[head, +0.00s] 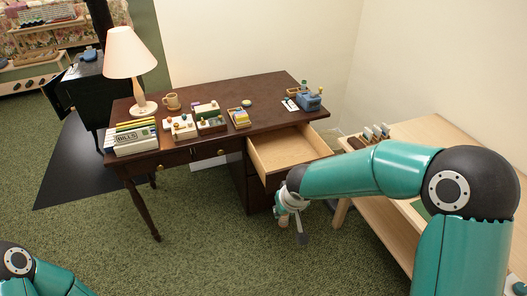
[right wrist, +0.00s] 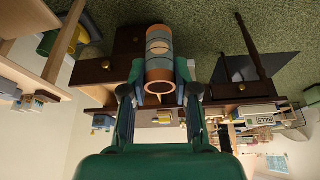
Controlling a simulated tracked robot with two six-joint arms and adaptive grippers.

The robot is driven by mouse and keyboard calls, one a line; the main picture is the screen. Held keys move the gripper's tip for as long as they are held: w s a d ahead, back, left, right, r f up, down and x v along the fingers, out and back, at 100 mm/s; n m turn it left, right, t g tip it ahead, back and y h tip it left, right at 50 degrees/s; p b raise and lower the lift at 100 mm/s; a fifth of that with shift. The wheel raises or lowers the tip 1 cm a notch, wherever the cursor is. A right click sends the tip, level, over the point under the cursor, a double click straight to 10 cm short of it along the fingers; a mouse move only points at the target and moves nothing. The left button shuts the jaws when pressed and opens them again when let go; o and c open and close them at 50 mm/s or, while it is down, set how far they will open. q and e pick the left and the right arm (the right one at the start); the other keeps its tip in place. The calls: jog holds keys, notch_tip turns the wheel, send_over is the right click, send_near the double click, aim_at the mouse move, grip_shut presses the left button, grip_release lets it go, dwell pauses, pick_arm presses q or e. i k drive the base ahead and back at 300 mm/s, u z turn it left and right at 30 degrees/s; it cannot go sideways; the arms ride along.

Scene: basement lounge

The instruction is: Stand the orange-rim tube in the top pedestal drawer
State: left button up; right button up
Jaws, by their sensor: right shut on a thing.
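The orange-rim tube (right wrist: 160,62) is between the fingers of my right gripper (right wrist: 160,103) in the right wrist view. It has orange and grey-blue bands, and its open round end faces the camera. In the head view my right gripper (head: 292,212) hangs in front of the desk pedestal, low and near the drawer's front corner; the tube is mostly hidden there. The top pedestal drawer (head: 285,151) is pulled open, and its pale wooden floor looks bare. Its near left corner is close to my right arm. My left gripper is out of view.
A pale wooden bench (head: 437,137) stands at the right. Green carpet (head: 220,240) is clear in front.

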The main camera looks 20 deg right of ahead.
aim_at(291, 164)
jog(key=u, duration=0.1)
jog(key=i, duration=1)
jog(key=z, duration=0.05)
